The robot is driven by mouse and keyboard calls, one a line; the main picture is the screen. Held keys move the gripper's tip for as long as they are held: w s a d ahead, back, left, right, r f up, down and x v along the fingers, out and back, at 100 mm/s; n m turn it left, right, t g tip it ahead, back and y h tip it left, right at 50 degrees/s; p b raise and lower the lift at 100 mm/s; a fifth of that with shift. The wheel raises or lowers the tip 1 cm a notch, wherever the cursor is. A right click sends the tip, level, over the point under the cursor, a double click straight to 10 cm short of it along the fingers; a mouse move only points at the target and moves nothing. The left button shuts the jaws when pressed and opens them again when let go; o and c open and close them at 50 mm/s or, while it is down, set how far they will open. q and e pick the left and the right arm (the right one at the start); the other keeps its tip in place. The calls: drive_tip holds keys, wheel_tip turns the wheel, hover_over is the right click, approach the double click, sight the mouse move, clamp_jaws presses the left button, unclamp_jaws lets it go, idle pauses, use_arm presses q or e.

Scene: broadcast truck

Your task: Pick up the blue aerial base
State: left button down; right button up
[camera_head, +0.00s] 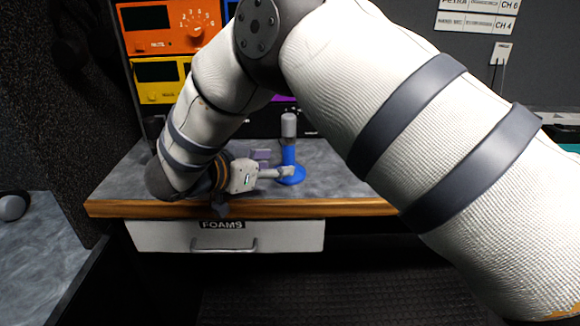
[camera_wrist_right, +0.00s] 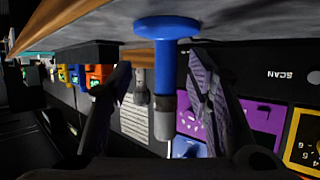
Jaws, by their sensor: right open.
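The blue aerial base (camera_head: 290,176) stands upright on the grey worktop, a round blue foot and stem with a grey cylindrical top. In the right wrist view, which is upside down, the blue aerial base (camera_wrist_right: 167,62) appears between the two finger pads. My right gripper (camera_head: 274,164) is open, reaching in low from the left, its fingers at the stem's height. In the right wrist view, gaps show between the stem and both fingers of the right gripper (camera_wrist_right: 158,72); I see no contact. My left gripper is out of view.
The worktop (camera_head: 340,183) has a wooden front edge (camera_head: 350,207) above a drawer (camera_head: 270,237) labelled FOAMS. Orange (camera_head: 170,25) and yellow (camera_head: 160,80) equipment panels stand behind. Another grey cylinder (camera_wrist_right: 140,88) shows beside the base in the wrist view. My right arm covers much of the head view.

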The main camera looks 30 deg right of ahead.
sight(285, 162)
drive_tip(key=x, duration=0.5)
drive_tip(key=shift+w+d, duration=0.1)
drive_tip(key=shift+w, duration=0.4)
clamp_jaws()
